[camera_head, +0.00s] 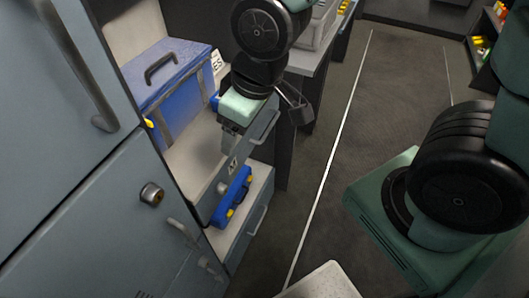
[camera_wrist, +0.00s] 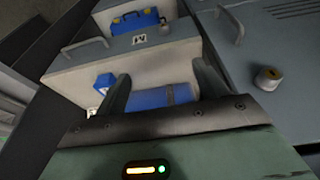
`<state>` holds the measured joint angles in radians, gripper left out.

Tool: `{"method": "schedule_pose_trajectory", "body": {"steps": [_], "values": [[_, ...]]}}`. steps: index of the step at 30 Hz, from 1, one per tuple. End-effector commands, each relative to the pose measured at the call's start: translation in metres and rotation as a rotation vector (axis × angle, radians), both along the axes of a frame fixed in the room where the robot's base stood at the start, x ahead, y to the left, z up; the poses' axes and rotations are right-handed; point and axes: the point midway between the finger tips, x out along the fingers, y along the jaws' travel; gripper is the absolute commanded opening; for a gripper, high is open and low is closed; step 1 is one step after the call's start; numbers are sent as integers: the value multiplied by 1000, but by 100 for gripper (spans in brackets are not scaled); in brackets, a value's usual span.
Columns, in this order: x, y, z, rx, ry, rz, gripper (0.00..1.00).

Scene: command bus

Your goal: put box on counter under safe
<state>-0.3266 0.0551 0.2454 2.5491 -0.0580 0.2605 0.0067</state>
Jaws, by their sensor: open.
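A large blue box (camera_head: 172,88) with a dark handle on its lid stands in the open upper drawer (camera_head: 190,172) at the left of the head view. I cannot tell which unit is the safe.
A smaller blue case (camera_head: 232,200) with yellow latches sits in the open lower drawer (camera_head: 252,215). Grey lockers (camera_head: 95,215) with handles and a brass lock (camera_head: 151,193) stand at left. A counter (camera_head: 308,58) is at the back.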

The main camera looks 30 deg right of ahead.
Motion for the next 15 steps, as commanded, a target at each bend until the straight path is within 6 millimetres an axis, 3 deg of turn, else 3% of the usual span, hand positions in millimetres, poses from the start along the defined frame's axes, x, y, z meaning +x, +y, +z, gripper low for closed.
{"method": "schedule_pose_trajectory", "body": {"steps": [3, 6, 9, 15], "values": [[-53, 10, 17, -50, 113, 36, 72], [-83, 11, 26, -82, 184, 54, 72], [-99, 11, 29, -100, 221, 64, 72], [-102, 11, 30, -104, 233, 63, 72]]}}
